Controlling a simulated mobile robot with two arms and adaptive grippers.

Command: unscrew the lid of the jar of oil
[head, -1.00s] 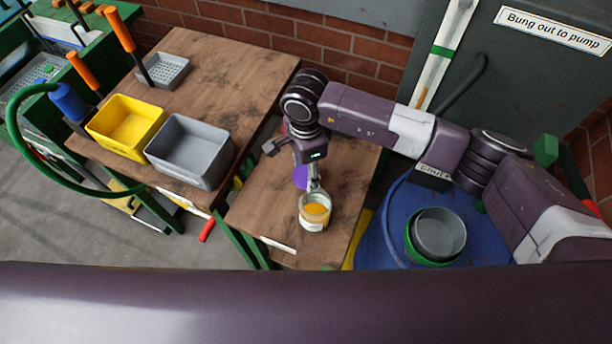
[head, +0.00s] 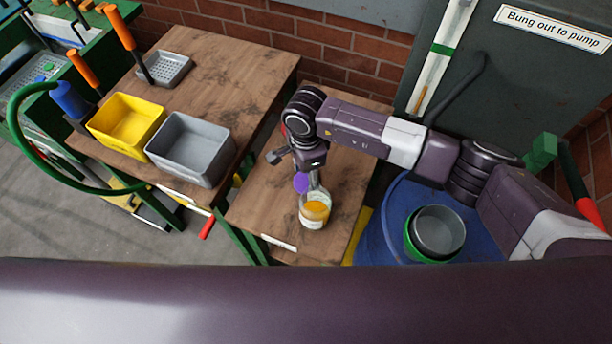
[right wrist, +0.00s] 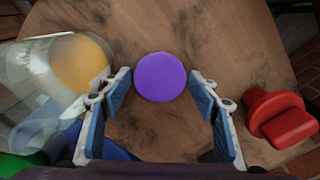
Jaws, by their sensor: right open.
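The jar of oil (head: 315,212) is clear glass with orange-yellow contents and a pale lower part. It stands near the front of the small wooden table. In the right wrist view the jar (right wrist: 50,75) is large at left, outside the fingers. A round purple disc (head: 302,184), perhaps a lid, shows behind the jar, partly hidden by my gripper. In the right wrist view the disc (right wrist: 160,77) lies between my fingertips with gaps on both sides; its height above the table is unclear. My right gripper (head: 310,178) is open and empty, pointing down. My left gripper is out of view.
A red knob-like object (right wrist: 278,118) is close right of the fingers. A yellow bin (head: 126,124) and grey bin (head: 190,148) stand on the left table. A blue drum (head: 385,240) carrying nested bowls (head: 438,232) is at right. Bare wood (head: 265,205) lies left of the jar.

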